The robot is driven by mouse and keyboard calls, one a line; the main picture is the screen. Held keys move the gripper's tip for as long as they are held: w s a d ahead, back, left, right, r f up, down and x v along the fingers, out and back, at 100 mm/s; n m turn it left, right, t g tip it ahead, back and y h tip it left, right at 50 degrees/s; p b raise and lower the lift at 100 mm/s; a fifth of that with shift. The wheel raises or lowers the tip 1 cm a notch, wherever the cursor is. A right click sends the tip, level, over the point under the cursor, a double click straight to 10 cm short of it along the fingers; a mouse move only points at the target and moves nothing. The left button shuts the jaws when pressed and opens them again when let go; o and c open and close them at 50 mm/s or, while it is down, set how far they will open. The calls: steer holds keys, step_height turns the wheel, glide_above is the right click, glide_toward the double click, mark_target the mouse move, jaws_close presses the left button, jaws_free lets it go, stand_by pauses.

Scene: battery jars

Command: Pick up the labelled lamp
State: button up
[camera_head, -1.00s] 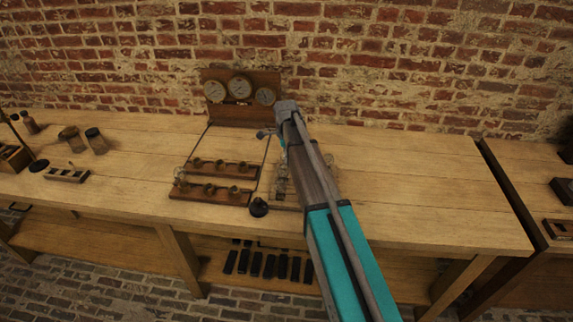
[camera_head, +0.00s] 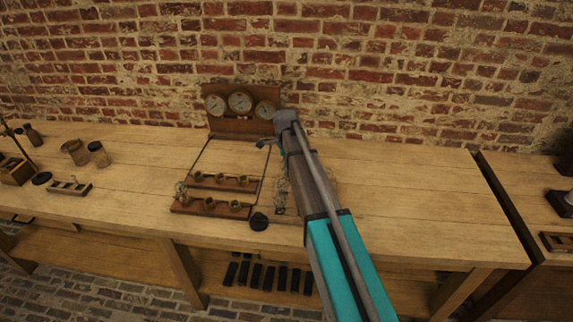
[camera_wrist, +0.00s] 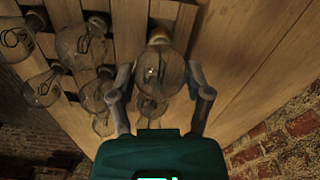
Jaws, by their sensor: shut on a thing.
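In the wrist view, my gripper (camera_wrist: 159,68) has its two fingers on either side of a clear glass lamp (camera_wrist: 158,82) with a brass cap, and is shut on it. I cannot make out a label on it. Several other clear lamps, one of them here (camera_wrist: 75,46), lie close by to the left in the picture, with dark caps or holders.
The wooden bench (camera_head: 420,205) is clear to the right of my arm. A board with three dials (camera_head: 240,103) stands by the brick wall. Wooden strips with brass sockets (camera_head: 212,205) and a black round object (camera_head: 259,221) are left of the arm. Brown jars (camera_head: 98,153) stand farther left.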

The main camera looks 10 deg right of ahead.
steer(key=shift+r+p, duration=3.25)
steer(key=shift+r, duration=0.4)
steer(key=shift+a, duration=0.1)
steer(key=s+a+n, duration=0.3)
steer(key=a+n, duration=0.6)
steer(key=a, duration=0.5)
steer(key=s+a+n, duration=0.4)
steer(key=a+n, duration=0.5)
steer(key=a, duration=0.6)
steer(key=shift+s, duration=0.3)
steer(key=shift+d, duration=0.1)
steer(key=shift+f+b, duration=2.45)
steer(key=shift+f, duration=0.05)
steer(key=shift+f+b, duration=1.2)
steer(key=shift+b, duration=0.05)
